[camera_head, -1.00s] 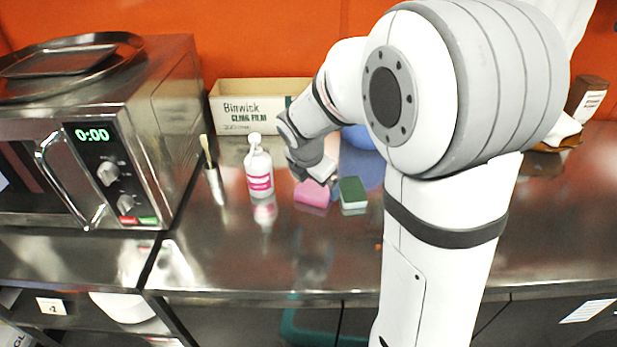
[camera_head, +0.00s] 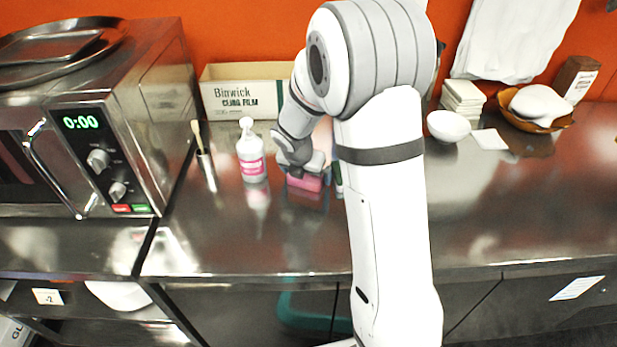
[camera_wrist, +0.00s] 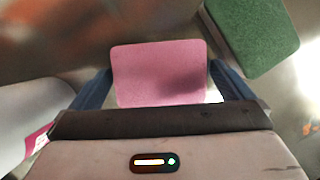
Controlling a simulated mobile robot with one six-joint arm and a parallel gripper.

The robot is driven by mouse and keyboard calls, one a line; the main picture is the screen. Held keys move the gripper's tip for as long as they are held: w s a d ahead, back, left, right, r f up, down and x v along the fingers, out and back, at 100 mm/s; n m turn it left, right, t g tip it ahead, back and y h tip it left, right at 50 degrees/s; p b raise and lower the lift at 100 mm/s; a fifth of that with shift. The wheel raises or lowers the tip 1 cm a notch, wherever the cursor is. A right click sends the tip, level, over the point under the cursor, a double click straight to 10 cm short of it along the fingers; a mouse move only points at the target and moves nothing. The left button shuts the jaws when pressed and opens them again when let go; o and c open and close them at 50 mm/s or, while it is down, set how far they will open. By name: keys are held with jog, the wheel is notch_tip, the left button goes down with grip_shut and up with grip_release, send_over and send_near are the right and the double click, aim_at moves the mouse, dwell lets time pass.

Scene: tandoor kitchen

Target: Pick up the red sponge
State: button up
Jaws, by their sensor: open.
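The red sponge, pinkish in these pictures, lies on the steel counter (camera_head: 240,240). It shows just below my gripper in the head view (camera_head: 304,183) and between the fingers in the wrist view (camera_wrist: 158,73). My gripper (camera_wrist: 160,80) is open, with one dark blue finger on each side of the sponge. It reaches down at the sponge in the head view (camera_head: 306,172). A thin gap shows at the right finger; I cannot tell whether the left finger touches the sponge.
A green sponge (camera_wrist: 255,32) lies close by on the right, partly hidden by my arm in the head view. A white bottle with a pink label (camera_head: 251,155) stands to the left. A film box (camera_head: 240,95) is behind, a microwave (camera_head: 100,140) far left. The counter's front is clear.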

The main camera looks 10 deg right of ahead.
aim_at(306, 175)
jog(key=shift+c, duration=0.6)
jog(key=c, duration=0.7)
notch_tip(306, 175, up, 10)
jog(key=shift+r+p, duration=0.1)
jog(key=shift+p, duration=0.55)
jog(key=shift+c, duration=0.2)
jog(key=o, duration=0.5)
jog(key=c, duration=0.3)
jog(key=shift+c, duration=0.3)
